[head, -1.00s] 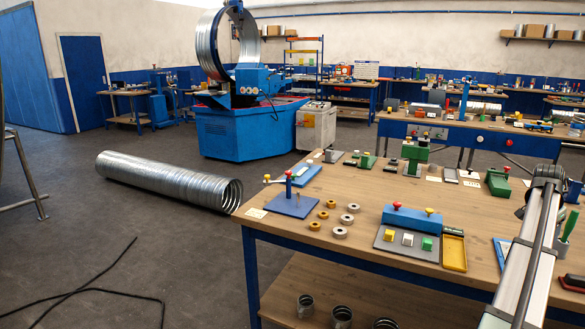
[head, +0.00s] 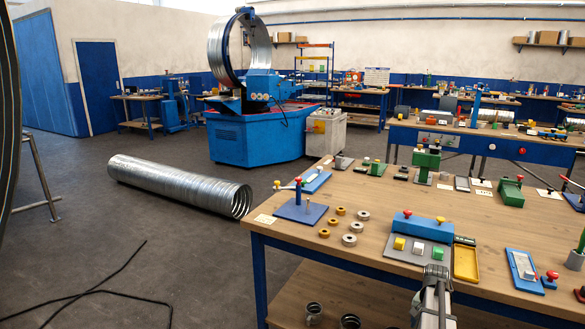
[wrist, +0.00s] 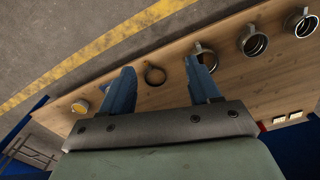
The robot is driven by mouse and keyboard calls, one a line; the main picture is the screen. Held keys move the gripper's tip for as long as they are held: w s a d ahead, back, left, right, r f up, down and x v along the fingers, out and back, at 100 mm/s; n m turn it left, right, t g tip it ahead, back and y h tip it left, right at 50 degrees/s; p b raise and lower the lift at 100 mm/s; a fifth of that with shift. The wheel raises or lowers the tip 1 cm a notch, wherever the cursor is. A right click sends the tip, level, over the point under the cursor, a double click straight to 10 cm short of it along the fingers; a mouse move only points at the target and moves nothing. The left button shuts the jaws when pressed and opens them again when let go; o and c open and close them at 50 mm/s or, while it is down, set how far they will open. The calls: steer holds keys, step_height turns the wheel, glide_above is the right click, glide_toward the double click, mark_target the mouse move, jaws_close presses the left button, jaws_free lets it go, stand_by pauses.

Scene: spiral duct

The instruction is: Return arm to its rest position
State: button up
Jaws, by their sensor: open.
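My gripper (wrist: 160,88) shows in the wrist view with its two blue fingers spread apart and nothing between them. Behind the fingers is a wooden surface with several metal rings or cups, one of them a dark ring (wrist: 155,76) seen through the gap. In the head view my arm (head: 435,298) shows at the bottom, right of centre, in front of the workbench (head: 375,205).
The bench carries a blue block fixture on a grey plate (head: 405,250), a yellow tray (head: 466,263), a blue plate with a post (head: 300,212) and several small rings. A spiral duct (head: 175,185) lies on the floor at left. A blue machine (head: 250,137) stands behind.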

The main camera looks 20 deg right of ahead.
steer(key=s+a+f+n+g+y, duration=0.1)
steer(key=s+a+f+n, duration=0.2)
steer(key=a+f, duration=0.9)
steer(key=s+a+f+n+g, duration=0.25)
steer(key=a+f, duration=0.55)
steer(key=a, duration=0.7)
steer(key=s+a+f+n+g, duration=0.1)
steer(key=s+a+f+n, duration=0.2)
steer(key=s+a, duration=0.6)
steer(key=s+a+f+n+g, duration=0.2)
steer(key=s+a+f, duration=0.5)
steer(key=s, duration=0.6)
steer(key=shift+s+a+f+n+h, duration=0.25)
steer(key=shift+a+n+h, duration=0.15)
steer(key=shift+a+n, duration=0.6)
